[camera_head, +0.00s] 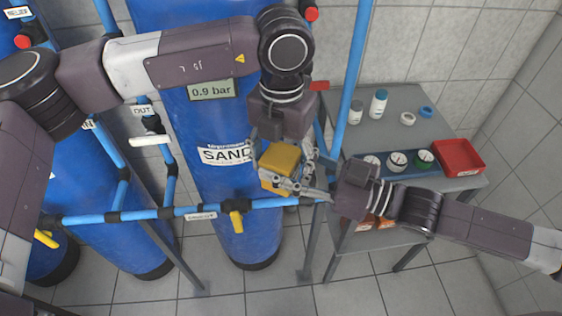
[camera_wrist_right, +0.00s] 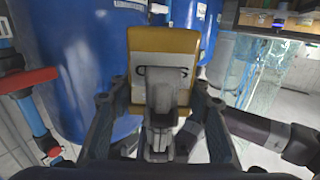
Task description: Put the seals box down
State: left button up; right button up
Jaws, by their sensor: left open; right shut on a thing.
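The seals box (camera_head: 282,160) is yellow and is in the air in front of the blue SAND tank. My right gripper (camera_head: 292,183), coming in from the right, is shut on it. In the right wrist view the box (camera_wrist_right: 183,43) stands between the fingers, with a pale label partly hidden by a grey gripper part. My left gripper (camera_head: 283,150) reaches down from above and is open close to the box. Its fingers overlap the box and the right gripper in the picture, so I cannot tell whether they touch it.
A grey table (camera_head: 380,105) at the right holds a red tray (camera_head: 458,157), a white bottle (camera_head: 378,103), several small round containers and rings. Blue pipes with a yellow valve handle (camera_head: 236,220) cross below the box. The table has bare room at its back left.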

pick_arm(q)
jog(key=c, duration=1.2)
jog(key=shift+c, duration=0.7)
pick_arm(e)
jog(key=o, duration=1.4)
jog(key=shift+c, duration=0.2)
